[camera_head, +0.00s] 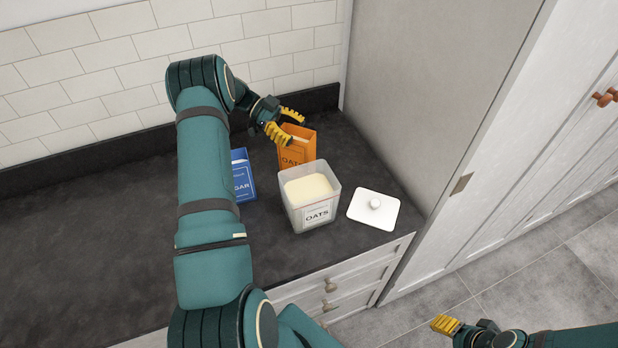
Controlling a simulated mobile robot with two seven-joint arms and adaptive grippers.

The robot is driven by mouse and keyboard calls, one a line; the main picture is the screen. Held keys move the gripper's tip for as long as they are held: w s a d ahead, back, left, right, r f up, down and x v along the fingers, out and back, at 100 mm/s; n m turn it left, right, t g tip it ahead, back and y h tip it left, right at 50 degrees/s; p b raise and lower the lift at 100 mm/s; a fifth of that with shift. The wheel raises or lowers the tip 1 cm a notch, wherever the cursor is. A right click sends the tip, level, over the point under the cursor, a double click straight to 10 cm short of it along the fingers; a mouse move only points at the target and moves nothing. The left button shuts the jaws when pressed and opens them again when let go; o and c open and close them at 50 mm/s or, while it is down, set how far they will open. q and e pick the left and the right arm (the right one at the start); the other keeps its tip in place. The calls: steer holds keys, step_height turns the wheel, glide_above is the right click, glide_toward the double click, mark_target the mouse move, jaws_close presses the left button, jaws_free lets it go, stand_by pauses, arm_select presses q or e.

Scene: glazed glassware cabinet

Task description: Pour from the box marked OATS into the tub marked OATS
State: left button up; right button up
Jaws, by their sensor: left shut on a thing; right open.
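The orange box marked OATS (295,156) is upright with its top open, just behind the tub. My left gripper (284,123) is shut on its upper left part, one yellow finger at the near side and one at the far side. Whether the box's base touches the counter is hidden by the tub. The clear tub marked OATS (312,216) stands open on the counter, with pale contents (308,189) near its rim. My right gripper (447,325) is open and empty, low at the right over the floor, partly in view.
A white lid with a knob (362,212) lies on the dark counter (90,240) right of the tub. A blue box, probably sugar (242,178), is left of the tub, partly behind my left arm. A grey panel (405,100) bounds the right; the left counter is clear.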

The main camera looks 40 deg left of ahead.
arm_select(q)
steer(key=shift+s+a, duration=0.15)
stand_by(0.3)
steer(key=shift+s+d+r+m+t+y, duration=0.35)
steer(key=shift+s+d+m+y, duration=0.25)
steer(key=shift+s+d, duration=0.1)
steer(key=s+d+r+m+t+y, duration=0.2)
steer(key=s+d+r+m+y, duration=0.1)
steer(key=r, duration=0.3)
steer(key=shift+s+d+r+y, duration=0.25)
steer(key=shift+s+d+y, duration=0.05)
steer(key=shift+s+d, duration=0.3)
steer(key=shift+s+d+f+m+t+y, duration=0.35)
steer(key=shift+f+m+t+y, duration=0.2)
steer(key=shift+f+m+t, duration=0.15)
steer(key=shift+s+d+f+m+t+y, duration=0.35)
steer(key=shift+f+m+t+y, duration=0.2)
steer(key=shift+t, duration=0.2)
stand_by(4.1)
